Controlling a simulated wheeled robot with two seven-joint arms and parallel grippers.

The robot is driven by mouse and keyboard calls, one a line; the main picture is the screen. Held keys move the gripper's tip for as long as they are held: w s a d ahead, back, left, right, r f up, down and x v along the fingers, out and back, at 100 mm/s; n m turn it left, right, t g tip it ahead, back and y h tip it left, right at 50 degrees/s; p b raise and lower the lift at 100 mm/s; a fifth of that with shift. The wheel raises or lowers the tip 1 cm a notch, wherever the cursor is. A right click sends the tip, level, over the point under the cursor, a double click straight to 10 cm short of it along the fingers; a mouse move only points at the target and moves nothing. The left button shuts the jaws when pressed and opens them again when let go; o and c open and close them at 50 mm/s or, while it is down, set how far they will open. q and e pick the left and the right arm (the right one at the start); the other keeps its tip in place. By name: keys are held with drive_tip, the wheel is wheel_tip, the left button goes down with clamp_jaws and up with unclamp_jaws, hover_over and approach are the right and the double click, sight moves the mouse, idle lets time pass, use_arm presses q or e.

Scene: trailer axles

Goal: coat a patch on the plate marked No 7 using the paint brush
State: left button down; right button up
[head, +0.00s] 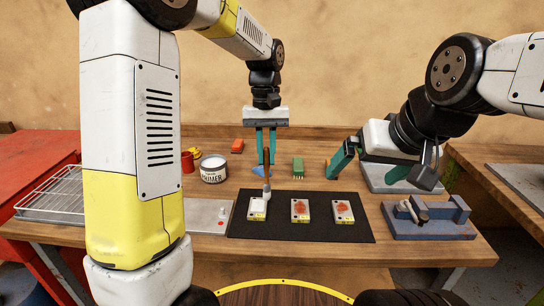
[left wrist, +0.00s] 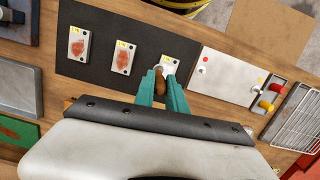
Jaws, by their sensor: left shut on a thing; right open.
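My left gripper (head: 266,160) is shut on the brown-handled paint brush (head: 267,180), which points down. The brush head is at the leftmost of three small plates, a plate (head: 257,214) with a pale top. I cannot tell whether the bristles touch it. The middle plate (head: 300,211) and right plate (head: 343,211) carry rusty red patches. The plates' yellow labels are too small to read. In the left wrist view, my left gripper (left wrist: 164,97) holds the brush handle (left wrist: 159,84) and partly hides that same plate (left wrist: 170,62). My right gripper (head: 368,168) is open and empty, right of the plates.
The plates lie on a black mat (head: 300,233). A primer can (head: 213,169), a red cup (head: 187,162) and a green block (head: 298,167) stand behind it. A blue fixture (head: 430,229) is at right. A pale panel (head: 205,212) and wire rack (head: 60,200) are at left.

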sight(266, 147)
use_arm(q)
drive_tip(key=shift+r, duration=1.85)
drive_tip(key=shift+a, duration=0.1)
